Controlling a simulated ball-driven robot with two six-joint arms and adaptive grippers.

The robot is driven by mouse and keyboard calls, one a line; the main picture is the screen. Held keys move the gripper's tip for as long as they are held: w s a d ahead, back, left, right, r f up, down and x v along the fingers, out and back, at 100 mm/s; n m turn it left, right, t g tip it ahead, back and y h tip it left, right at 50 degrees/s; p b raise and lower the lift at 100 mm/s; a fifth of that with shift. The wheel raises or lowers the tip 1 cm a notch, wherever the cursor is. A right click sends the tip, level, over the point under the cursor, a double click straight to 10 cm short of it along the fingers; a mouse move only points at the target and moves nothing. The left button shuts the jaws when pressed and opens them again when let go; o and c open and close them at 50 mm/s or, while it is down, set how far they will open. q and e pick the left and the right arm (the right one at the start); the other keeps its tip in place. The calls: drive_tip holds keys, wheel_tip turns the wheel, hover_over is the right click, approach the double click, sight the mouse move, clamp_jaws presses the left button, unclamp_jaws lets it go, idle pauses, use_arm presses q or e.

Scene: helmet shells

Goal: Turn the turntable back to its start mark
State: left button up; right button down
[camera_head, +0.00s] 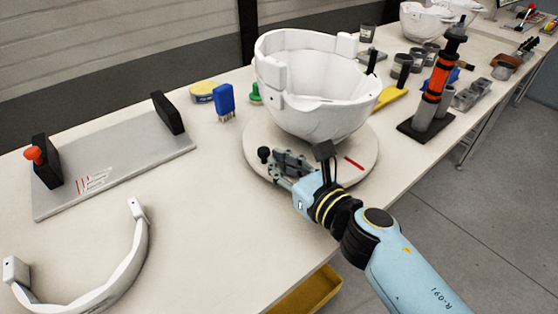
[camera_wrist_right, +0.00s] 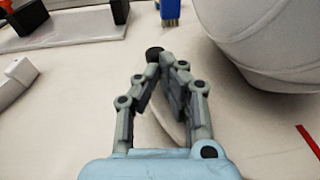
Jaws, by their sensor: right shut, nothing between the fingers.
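The turntable (camera_head: 366,150) is a round pale disc on the bench, with a white helmet shell (camera_head: 310,85) sitting on it. A short red stripe (camera_head: 354,163) lies on the disc's front right part. A small black knob (camera_head: 264,155) stands at the disc's left edge. My right gripper (camera_head: 278,163) reaches over the disc, its fingers shut and empty with tips close to the knob. In the right wrist view the knob (camera_wrist_right: 154,53) shows just beyond the fingertips (camera_wrist_right: 168,66); I cannot tell whether they touch. A separate start mark cannot be made out. My left gripper is out of view.
A grey plate fixture (camera_head: 115,170) with black blocks lies at left, and a curved white piece (camera_head: 130,262) in front of it. A blue brush (camera_head: 224,100) and yellow tin (camera_head: 203,91) stand behind the disc. An orange and black tool (camera_head: 437,85) stands at right.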

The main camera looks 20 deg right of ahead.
drive_tip(key=shift+w+a, duration=0.1)
drive_tip(key=shift+w, duration=0.1)
drive_tip(key=shift+w+a, duration=0.4)
drive_tip(key=shift+w, duration=0.1)
drive_tip(key=shift+d, duration=0.1)
